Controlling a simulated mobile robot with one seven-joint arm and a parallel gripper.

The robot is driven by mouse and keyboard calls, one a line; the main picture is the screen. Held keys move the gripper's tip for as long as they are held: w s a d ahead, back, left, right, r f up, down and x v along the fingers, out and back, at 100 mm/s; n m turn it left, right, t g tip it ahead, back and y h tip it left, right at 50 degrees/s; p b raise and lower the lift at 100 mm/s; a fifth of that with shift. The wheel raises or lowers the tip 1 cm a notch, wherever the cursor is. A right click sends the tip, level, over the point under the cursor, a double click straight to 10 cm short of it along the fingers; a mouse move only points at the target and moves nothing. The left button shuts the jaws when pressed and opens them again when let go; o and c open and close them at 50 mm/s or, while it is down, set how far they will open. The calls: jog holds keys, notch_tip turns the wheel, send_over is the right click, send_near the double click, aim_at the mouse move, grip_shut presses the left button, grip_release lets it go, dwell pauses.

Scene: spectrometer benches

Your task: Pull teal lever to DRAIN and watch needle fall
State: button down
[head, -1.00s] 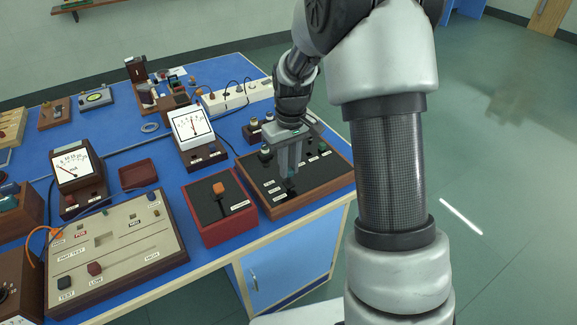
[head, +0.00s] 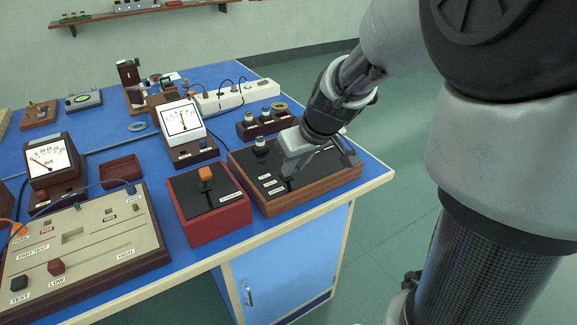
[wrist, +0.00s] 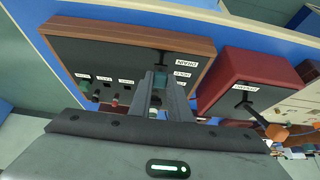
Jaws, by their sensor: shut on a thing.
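The teal lever (wrist: 158,84) shows between the finger ends of my gripper (wrist: 160,92) in the wrist view, largely covered by them. My gripper is shut on it. A dark slot runs past the lever beside the DRAIN (wrist: 187,62) and HOLD labels. The lever belongs to the wood-framed dark panel (head: 330,186). In the head view my gripper (head: 288,172) reaches down to this panel at a tilt and hides the lever. A white meter (head: 181,119) stands behind and left, its red needle near the middle of the dial.
A red box with an orange-knobbed lever (head: 206,174) stands just left of the panel. A beige switch panel (head: 100,238), a brown mA meter (head: 50,158) and a white power strip (head: 235,97) share the blue bench. The bench edge is close on the right.

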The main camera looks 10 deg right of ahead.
dwell(0.3)
jog(key=c, duration=1.6)
grip_release()
jog(key=shift+c, duration=0.2)
jog(key=shift+r, duration=0.1)
